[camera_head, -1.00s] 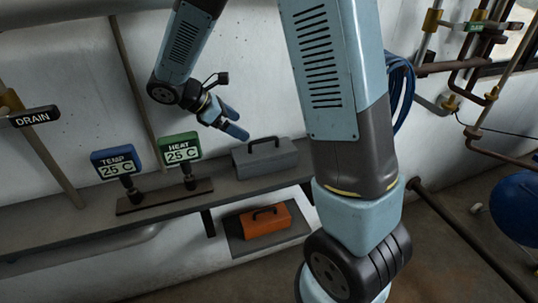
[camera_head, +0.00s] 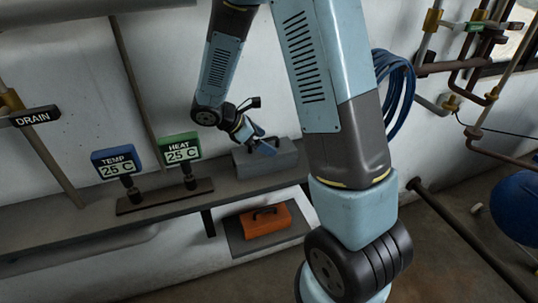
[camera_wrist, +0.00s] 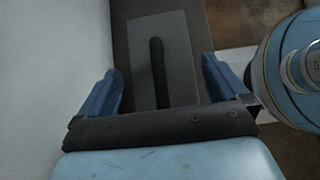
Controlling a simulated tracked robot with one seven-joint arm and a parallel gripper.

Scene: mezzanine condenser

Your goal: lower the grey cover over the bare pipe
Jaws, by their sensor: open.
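The grey cover (camera_head: 282,160), a box shape with a dark handle on top, sits on the wall shelf in the head view. My gripper (camera_head: 265,143) is just above it, fingers pointing down at the handle. In the wrist view, the blue fingers of my gripper (camera_wrist: 161,85) are spread apart. The dark handle (camera_wrist: 158,70) of the grey cover (camera_wrist: 182,45) shows between them, touching neither finger. A pipe (camera_head: 85,248) runs under the shelf at left; I cannot tell whether it is the bare pipe.
The shelf (camera_head: 75,222) also carries the blue TEMP display (camera_head: 117,162) and green HEAT display (camera_head: 181,149) left of the cover. An orange cover (camera_head: 265,222) with a handle sits lower on a grey plate. Blue hose (camera_head: 398,95) hangs on the wall.

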